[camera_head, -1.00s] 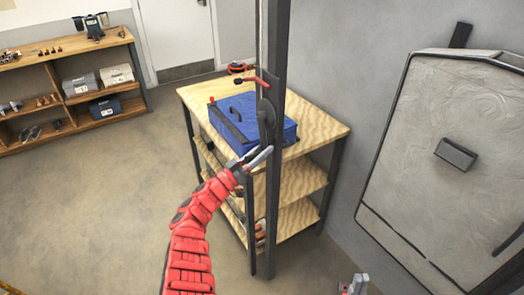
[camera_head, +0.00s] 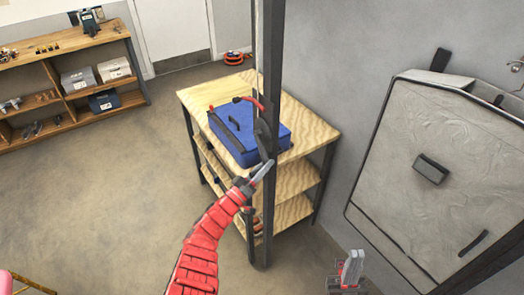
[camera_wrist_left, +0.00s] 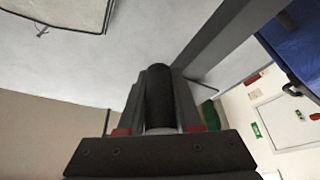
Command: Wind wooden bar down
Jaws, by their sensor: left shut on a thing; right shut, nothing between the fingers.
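My left gripper (camera_head: 262,171) is at the post, just below that fitting. In the left wrist view, its fingers are shut on a black cylindrical handle (camera_wrist_left: 160,95). My right gripper (camera_head: 351,268) is shut and empty at the bottom, right of the post, with fingers pointing up. I cannot make out a wooden bar in either view.
A wooden shelf table (camera_head: 312,130) with a blue case (camera_head: 262,143) stands behind the post. A low shelf unit (camera_head: 125,92) stands far left. The floor (camera_head: 120,210) between is clear.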

